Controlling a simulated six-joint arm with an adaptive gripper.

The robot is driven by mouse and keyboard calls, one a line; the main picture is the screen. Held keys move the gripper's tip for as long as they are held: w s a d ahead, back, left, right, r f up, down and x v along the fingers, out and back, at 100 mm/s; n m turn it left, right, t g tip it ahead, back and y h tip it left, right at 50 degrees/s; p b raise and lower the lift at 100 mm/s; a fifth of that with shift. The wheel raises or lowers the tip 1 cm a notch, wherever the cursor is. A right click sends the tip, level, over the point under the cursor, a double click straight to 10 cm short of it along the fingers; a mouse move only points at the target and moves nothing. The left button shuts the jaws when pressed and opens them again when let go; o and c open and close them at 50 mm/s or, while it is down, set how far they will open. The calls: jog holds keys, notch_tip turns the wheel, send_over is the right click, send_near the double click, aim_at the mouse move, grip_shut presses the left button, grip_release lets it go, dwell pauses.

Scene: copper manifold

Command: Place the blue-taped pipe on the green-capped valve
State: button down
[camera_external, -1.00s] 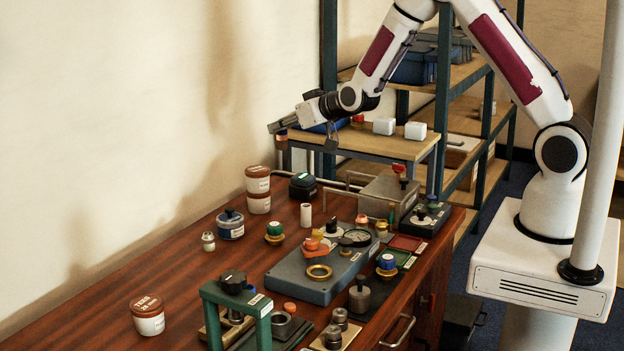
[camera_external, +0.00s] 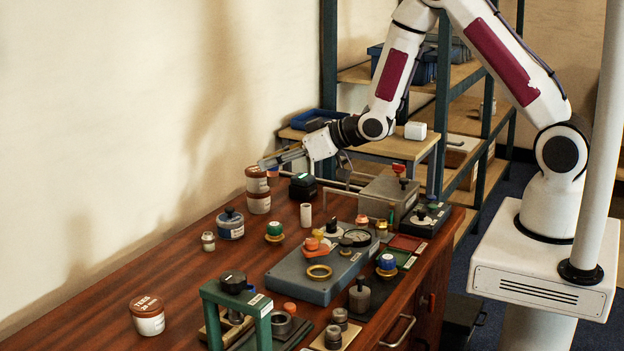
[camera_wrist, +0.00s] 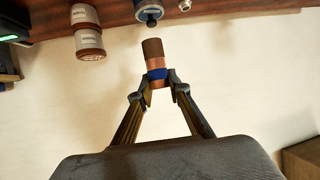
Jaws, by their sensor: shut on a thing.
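The copper pipe with a blue tape band and a dark brown end (camera_wrist: 155,62) is held between my fingertips in the wrist view. My gripper (camera_wrist: 158,84) is shut on it near the tape. In the external view my gripper (camera_external: 268,163) is in the air above the back of the bench, close to the stacked jars in the picture. The pipe is barely seen there, under the fingers. The green-capped valve (camera_external: 275,231), with a brass-coloured base, stands upright on the wooden bench, below my gripper in the picture and apart from it.
Two stacked white jars (camera_external: 258,203) stand near the wall, with a blue-grey jar (camera_external: 230,225) in front. A white cylinder (camera_external: 306,215) and a black box (camera_external: 303,186) stand nearby. A grey-blue fixture plate (camera_external: 318,284) carries several fittings. Bare bench (camera_external: 130,258) lies to the left.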

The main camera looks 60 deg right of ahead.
aim_at(273, 185)
dwell(0.4)
jog(key=shift+f, duration=2.9)
jog(key=shift+f, duration=2.05)
jog(key=shift+f, duration=0.2)
jog(key=c, duration=1.9)
grip_release()
jog(key=shift+r, duration=0.2)
jog(key=v, duration=1.2)
